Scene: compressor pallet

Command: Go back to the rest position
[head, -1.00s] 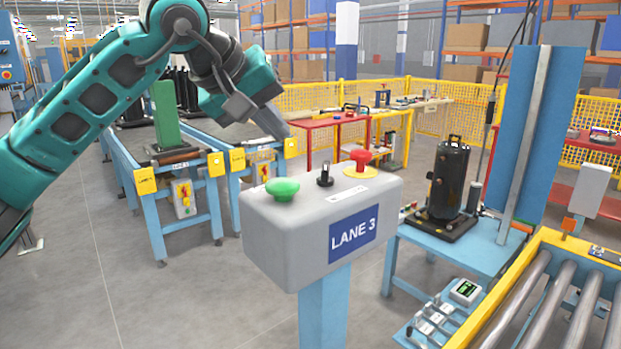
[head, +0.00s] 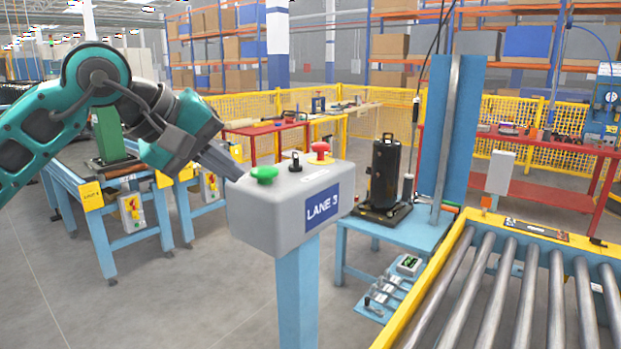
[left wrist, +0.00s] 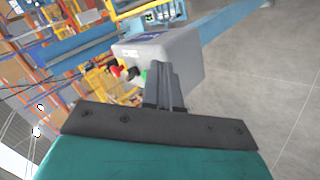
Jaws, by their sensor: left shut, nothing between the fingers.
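My left gripper (head: 234,174) is shut and empty in the head view, just left of the grey LANE 3 control box (head: 290,222). Its fingertips appear close to the box's left upper edge near the green button (head: 264,174); I cannot tell whether they touch. In the left wrist view the shut fingers (left wrist: 162,72) point toward the box (left wrist: 178,52) and partly cover the green button. The box also carries a black switch (head: 295,162) and a red button (head: 320,150). My right gripper is not in view.
A roller conveyor (head: 480,300) with yellow rails fills the right front. A blue table (head: 400,244) bears a black compressor (head: 384,174). Conveyors (head: 62,166) stand at left behind my arm. Yellow fencing (head: 352,128) runs behind. Floor at the left front is free.

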